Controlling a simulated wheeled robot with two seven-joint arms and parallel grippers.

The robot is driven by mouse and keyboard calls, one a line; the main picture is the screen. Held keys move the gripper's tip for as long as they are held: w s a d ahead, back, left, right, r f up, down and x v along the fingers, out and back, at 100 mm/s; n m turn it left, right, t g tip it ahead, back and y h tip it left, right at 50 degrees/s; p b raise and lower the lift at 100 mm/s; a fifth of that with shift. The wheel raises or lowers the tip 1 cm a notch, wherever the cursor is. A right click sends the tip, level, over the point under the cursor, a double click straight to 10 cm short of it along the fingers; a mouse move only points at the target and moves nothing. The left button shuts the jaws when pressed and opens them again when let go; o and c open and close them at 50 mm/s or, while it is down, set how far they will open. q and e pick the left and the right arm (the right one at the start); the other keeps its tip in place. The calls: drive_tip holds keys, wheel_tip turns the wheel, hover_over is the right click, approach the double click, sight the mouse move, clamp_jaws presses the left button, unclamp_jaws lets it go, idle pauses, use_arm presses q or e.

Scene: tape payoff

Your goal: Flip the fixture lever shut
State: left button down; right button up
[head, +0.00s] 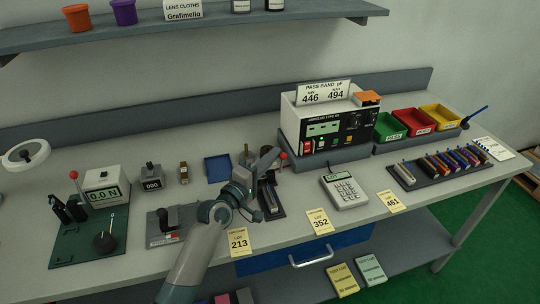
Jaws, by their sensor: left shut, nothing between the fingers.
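A small dark fixture (271,206) stands near the middle of the bench. A lever with a red ball knob (283,156) shows right beside my gripper and appears to belong to this fixture; it points upward. My left gripper (264,168) is shut and empty, over the fixture's left side and close to the lever. I cannot tell whether it touches the lever. My gripper and wrist hide part of the fixture and the lever's lower end. My right gripper is not in view.
A second red-knobbed lever (73,175) rises by the force gauge (104,193) at left. The test meter (327,122) stands behind right, with a calculator (344,190) in front. Yellow lot cards (239,241) lie along the front edge. A blue tray (217,168) lies behind my gripper.

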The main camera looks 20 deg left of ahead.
use_arm(q)
drive_tip(key=shift+s+d+f+p, duration=0.2)
drive_tip(key=shift+s+d+f, duration=0.15)
drive_tip(key=shift+s, duration=0.2)
drive_tip(key=shift+s+d+f+p, duration=0.15)
drive_tip(key=shift+s+d+f, duration=0.15)
drive_tip(key=shift+s+d, duration=0.2)
drive_tip(key=shift+s+d+f+p, duration=0.2)
drive_tip(key=shift+s+d+f, duration=0.15)
drive_tip(key=shift+s, duration=0.25)
drive_tip(key=shift+s+d+f, duration=0.1)
drive_tip(key=shift+s+f, duration=0.05)
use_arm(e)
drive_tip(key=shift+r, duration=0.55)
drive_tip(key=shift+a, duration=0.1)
use_arm(q)
drive_tip(key=shift+s, duration=0.1)
